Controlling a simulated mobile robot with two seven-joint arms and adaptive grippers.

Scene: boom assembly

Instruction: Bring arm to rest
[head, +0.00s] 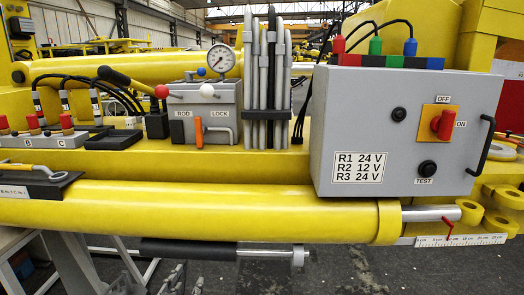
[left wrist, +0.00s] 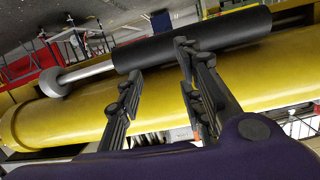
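My left gripper (left wrist: 157,64) is open in the left wrist view, its two dark fingers apart with nothing gripped between them. Its fingertips point toward a black cylinder with a grey rod (left wrist: 200,38); one tip overlaps the cylinder's edge, and I cannot tell whether they touch. In the head view, only the small grey fingertips of the left gripper (head: 184,277) show at the bottom edge, below the black cylinder (head: 188,249). The long yellow boom cylinder (head: 200,212) lies above it, and it also crosses the left wrist view (left wrist: 70,118). My right gripper is not in view.
A grey control box (head: 375,110) with a red switch (head: 443,124) stands at the right. A valve block with an orange lever (head: 195,137), a pressure gauge (head: 221,59) and grey rods (head: 265,85) stand mid-bench. Open floor (head: 345,275) shows below the boom.

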